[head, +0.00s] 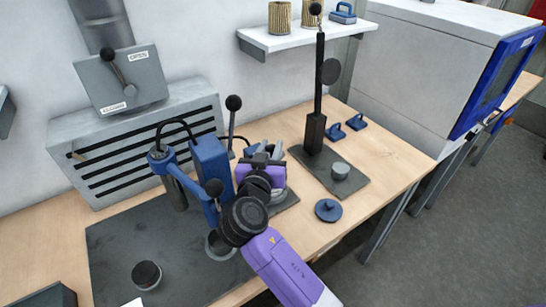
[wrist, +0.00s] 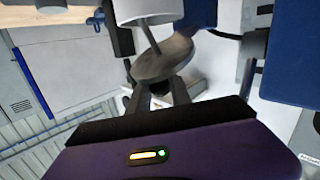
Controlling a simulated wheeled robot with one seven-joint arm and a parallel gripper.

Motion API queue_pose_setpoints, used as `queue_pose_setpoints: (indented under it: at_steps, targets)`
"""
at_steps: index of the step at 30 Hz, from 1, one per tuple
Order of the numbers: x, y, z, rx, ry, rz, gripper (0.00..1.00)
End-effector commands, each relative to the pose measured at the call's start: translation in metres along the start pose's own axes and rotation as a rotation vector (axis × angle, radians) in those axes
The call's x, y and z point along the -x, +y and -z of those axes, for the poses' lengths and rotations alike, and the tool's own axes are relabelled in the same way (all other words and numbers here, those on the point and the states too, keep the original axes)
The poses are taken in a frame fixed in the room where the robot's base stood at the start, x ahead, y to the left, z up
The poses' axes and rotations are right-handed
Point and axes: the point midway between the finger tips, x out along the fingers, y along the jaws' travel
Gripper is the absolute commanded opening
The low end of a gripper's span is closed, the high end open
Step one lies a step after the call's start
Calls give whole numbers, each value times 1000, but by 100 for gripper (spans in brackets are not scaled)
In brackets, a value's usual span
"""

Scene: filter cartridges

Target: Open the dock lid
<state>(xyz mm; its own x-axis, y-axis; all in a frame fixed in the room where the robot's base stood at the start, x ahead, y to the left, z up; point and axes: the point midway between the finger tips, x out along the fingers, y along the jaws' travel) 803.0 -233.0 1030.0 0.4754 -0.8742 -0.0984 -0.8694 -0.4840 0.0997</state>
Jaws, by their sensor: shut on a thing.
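My gripper (wrist: 161,97) is shut, with its fingertips at the near edge of a grey round plate (wrist: 165,58) that looks like the dock lid. The plate is tilted in the wrist view. A thin grey rod and a pale cylinder (wrist: 148,10) show beyond it. The exact contact is hard to see. In the head view my purple gripper (head: 266,152) is over the bench beside a blue press (head: 210,165). My wrist hides most of the dock below, where a grey round base (head: 278,196) partly shows on a dark plate.
A lever with a black ball (head: 233,102) stands close behind my gripper. To the right are a black upright stand (head: 315,132), a blue knobbed disc (head: 328,210) and blue handled pieces (head: 356,122). A shelf (head: 290,40) hangs behind. The bench's front right is mostly clear.

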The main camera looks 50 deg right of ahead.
Motion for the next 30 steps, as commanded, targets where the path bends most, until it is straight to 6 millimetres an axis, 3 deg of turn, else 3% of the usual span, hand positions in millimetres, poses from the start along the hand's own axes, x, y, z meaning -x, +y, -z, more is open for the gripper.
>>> queue_pose_setpoints:
  at_steps: [19,20,22,30]
  targets:
    - [-2,-6,8,-4,5,10,0]
    - [-2,-6,8,-4,5,10,31]
    - [-2,-6,7,-4,5,9,45]
    - [-2,-4,6,-2,2,5,47]
